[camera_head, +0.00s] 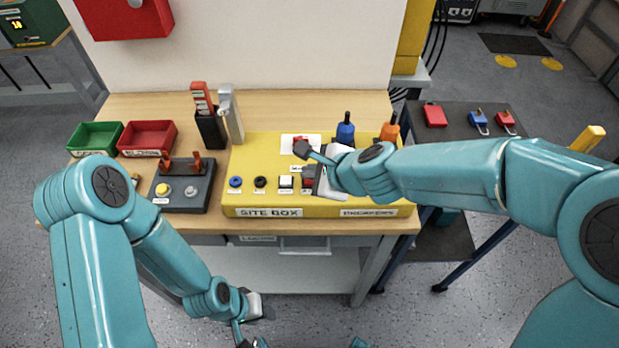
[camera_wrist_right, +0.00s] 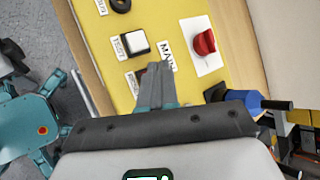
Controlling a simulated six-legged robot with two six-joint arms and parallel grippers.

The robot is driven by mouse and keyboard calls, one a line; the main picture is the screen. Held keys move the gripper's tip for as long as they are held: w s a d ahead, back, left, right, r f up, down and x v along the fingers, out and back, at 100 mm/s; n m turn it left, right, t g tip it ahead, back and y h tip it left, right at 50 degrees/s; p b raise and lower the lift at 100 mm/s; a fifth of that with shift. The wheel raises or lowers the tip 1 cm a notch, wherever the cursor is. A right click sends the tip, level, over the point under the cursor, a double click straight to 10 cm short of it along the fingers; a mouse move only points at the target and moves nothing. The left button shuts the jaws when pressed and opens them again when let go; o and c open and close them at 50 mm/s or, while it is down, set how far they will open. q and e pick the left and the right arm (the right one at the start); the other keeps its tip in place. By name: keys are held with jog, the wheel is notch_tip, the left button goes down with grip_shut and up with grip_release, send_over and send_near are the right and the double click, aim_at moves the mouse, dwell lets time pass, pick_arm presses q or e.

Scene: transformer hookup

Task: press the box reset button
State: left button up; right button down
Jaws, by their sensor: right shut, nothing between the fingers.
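The yellow site box (camera_head: 262,150) sits on the wooden bench. Its front row has a blue knob (camera_head: 235,182), a black knob (camera_head: 260,182), a white square button (camera_head: 286,181) and a dark reddish button (camera_head: 308,182). I cannot read which label says reset. My right gripper (camera_wrist_right: 155,80) is shut and empty, its tips over the box just beside the white button (camera_wrist_right: 134,41). The tips hide the spot beyond it; contact cannot be told. A red switch (camera_wrist_right: 205,43) on a white plate is farther back. My left gripper (camera_head: 246,318) hangs low before the bench, its fingers unclear.
Blue (camera_head: 345,131) and orange (camera_head: 389,132) handles stand at the box's back right. A grey panel (camera_head: 182,196) with a yellow button, green (camera_head: 94,136) and red (camera_head: 147,138) bins are left. A dark side table (camera_head: 462,140) holds padlocks at right.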

jog(key=shift+f+b, duration=0.45)
dwell(0.3)
jog(key=shift+r, duration=0.15)
jog(key=shift+r+p, duration=0.75)
jog(key=shift+p, duration=0.1)
notch_tip(320, 180, up, 5)
jog(key=p, duration=0.5)
dwell(0.8)
